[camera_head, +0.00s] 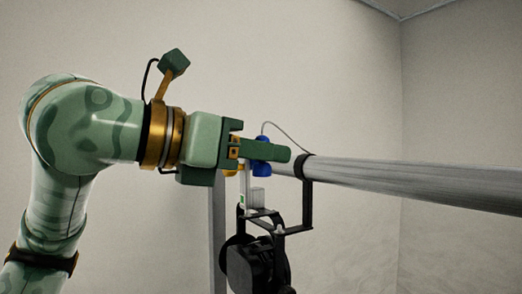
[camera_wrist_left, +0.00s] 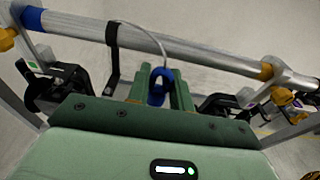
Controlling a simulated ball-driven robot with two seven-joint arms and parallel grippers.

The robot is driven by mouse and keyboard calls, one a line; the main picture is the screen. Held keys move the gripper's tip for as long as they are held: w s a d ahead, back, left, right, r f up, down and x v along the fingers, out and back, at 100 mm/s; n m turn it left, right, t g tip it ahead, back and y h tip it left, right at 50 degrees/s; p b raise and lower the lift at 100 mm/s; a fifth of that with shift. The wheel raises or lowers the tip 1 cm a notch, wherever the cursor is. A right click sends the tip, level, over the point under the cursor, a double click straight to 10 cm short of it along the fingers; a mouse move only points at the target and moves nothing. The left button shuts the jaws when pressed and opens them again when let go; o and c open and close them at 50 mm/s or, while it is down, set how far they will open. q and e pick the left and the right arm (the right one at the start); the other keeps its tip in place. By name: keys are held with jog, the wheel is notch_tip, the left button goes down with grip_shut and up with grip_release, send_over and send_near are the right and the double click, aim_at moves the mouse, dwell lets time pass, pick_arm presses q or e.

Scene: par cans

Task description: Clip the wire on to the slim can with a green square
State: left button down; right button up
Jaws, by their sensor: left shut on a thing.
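My left gripper (camera_head: 280,152) is shut on a blue clip (camera_head: 262,169) at the end of a thin grey wire (camera_head: 288,136). The wire arches from the clip to the black hook clamp (camera_head: 308,172) on the bar. The clip also shows between the fingers in the left wrist view (camera_wrist_left: 158,86). A black can (camera_head: 258,266) hangs below the gripper from a black bracket. A small green square (camera_head: 242,199) is on a pale upright plate beside it, and shows at the left in the wrist view (camera_wrist_left: 33,66). My right gripper is not in view.
A long grey metal bar (camera_head: 420,180) runs to the right, close behind the gripper. A grey post (camera_head: 217,240) stands left of the can. In the wrist view, a purple square (camera_wrist_left: 250,105) marks another plate at the right, near another black can. Pale walls stand behind.

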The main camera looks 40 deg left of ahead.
pick_arm(q)
notch_tip(320, 180, down, 9)
jog(key=b, duration=0.7)
jog(key=shift+b, duration=0.3)
dwell(1.5)
dwell(0.4)
jog(key=shift+w+a+f+p, duration=0.1)
jog(key=shift+w+a+p, duration=0.2)
jog(key=shift+w+a, duration=3.8)
jog(key=shift+w+a+p, duration=0.3)
jog(key=shift+w+a, duration=3.5)
jog(key=shift+w, duration=0.45)
jog(key=shift+w+a, duration=0.3)
jog(key=shift+w, duration=0.05)
jog(key=shift+f, duration=0.1)
jog(key=shift+f, duration=0.15)
